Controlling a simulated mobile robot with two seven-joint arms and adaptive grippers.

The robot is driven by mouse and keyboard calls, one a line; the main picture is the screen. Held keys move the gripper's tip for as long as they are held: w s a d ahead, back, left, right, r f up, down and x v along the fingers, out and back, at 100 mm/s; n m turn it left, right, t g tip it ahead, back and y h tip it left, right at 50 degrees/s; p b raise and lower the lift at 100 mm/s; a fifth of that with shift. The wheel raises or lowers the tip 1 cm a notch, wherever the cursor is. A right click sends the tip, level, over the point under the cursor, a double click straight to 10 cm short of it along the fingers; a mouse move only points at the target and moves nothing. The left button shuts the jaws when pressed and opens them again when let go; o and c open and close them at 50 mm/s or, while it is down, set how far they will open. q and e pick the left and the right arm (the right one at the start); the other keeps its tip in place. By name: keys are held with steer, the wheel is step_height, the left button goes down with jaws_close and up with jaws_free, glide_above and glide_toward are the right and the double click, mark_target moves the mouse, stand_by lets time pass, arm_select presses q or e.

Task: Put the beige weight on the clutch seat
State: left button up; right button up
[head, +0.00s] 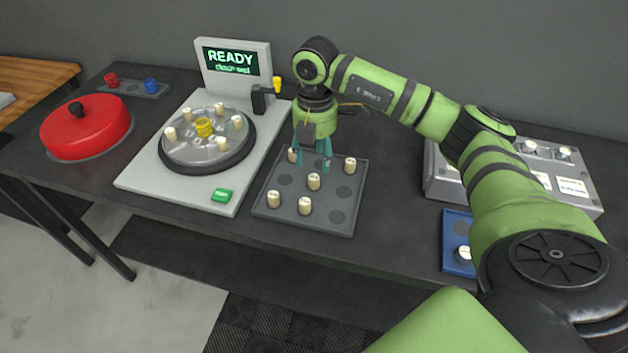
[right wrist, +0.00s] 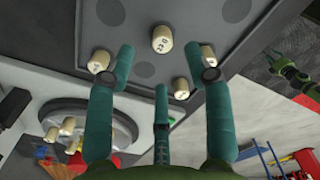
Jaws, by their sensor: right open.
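Several beige cylindrical weights stand on a dark grey tray (head: 330,228). One weight (head: 314,181) is near its middle, with others such as a front one (head: 305,206). My right gripper (head: 312,160) is open above the tray's back half, fingers pointing down. In the right wrist view a marked weight (right wrist: 162,39) shows between and beyond the spread fingers (right wrist: 161,70); nothing is visibly gripped. A round metal plate (head: 190,150) carries more beige weights and a yellow centre piece (head: 204,127). I cannot tell which spot is the clutch seat. A green gripper, apparently my left (right wrist: 292,72), shows small.
A screen (head: 230,60) reading READY stands behind the plate, with a green button (head: 222,195) in front. A red lid (head: 85,127) sits at left. A blue tray (head: 457,230) and a grey box (head: 437,172) are at right. Bare table lies right of the grey tray.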

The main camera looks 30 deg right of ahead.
mark_target(314, 177)
step_height(314, 177, down, 5)
steer(key=shift+s+a+f+p, duration=0.1)
steer(key=shift+a+f+p, duration=0.1)
steer(key=shift+p, duration=1)
steer(key=shift+f, duration=0.3)
steer(key=c, duration=0.9)
steer(key=shift+c, duration=0.6)
